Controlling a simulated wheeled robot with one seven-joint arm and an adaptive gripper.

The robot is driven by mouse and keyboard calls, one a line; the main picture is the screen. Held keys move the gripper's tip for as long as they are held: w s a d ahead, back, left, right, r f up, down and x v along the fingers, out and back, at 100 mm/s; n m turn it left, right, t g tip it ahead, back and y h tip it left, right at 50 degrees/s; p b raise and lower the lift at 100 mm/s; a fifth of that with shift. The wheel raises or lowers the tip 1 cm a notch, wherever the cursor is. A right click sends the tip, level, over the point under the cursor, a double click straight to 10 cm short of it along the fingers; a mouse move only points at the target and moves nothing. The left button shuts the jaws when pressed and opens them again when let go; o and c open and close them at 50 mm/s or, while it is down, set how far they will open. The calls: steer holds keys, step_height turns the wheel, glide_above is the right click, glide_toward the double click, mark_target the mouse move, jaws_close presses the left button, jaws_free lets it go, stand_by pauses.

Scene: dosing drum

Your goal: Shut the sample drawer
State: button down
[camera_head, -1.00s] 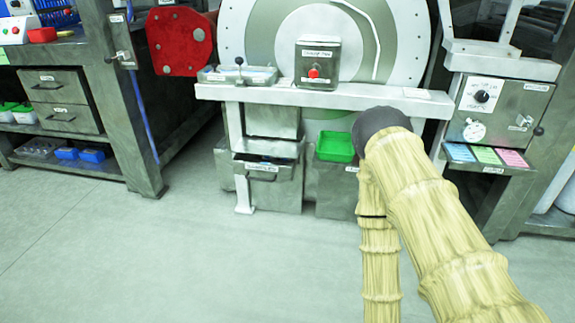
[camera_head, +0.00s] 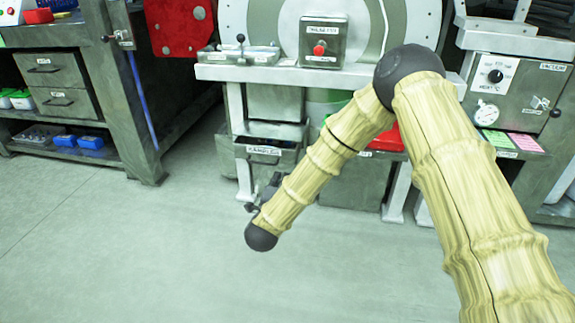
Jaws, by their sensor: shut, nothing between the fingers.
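The sample drawer (camera_head: 265,158) is a grey metal drawer with a white label and a handle on its front. It sits low under the white bench, left of centre. It stands partly open: a dark gap shows above its front, below the grey cabinet body. My gripper (camera_head: 268,188) is small and dark in this view, just in front of and below the drawer front. My forearm partly hides it, and its fingertips are hard to make out. It is shut and empty. I cannot tell whether it touches the drawer.
The white bench (camera_head: 225,73) carries a control box with a red button (camera_head: 319,48) and a small lever tray (camera_head: 238,56). A red bin (camera_head: 388,139) shows behind my arm. A workbench with grey drawers (camera_head: 62,103) stands left. The floor in front is clear.

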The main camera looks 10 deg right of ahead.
steer(key=b, duration=0.6)
glide_toward(292, 151)
steer(key=x, duration=0.5)
steer(key=shift+w+a+f, duration=0.1)
steer(key=shift+f, duration=0.05)
steer(key=shift+b+x, duration=0.55)
steer(key=shift+x, duration=0.45)
steer(key=shift+r, duration=0.2)
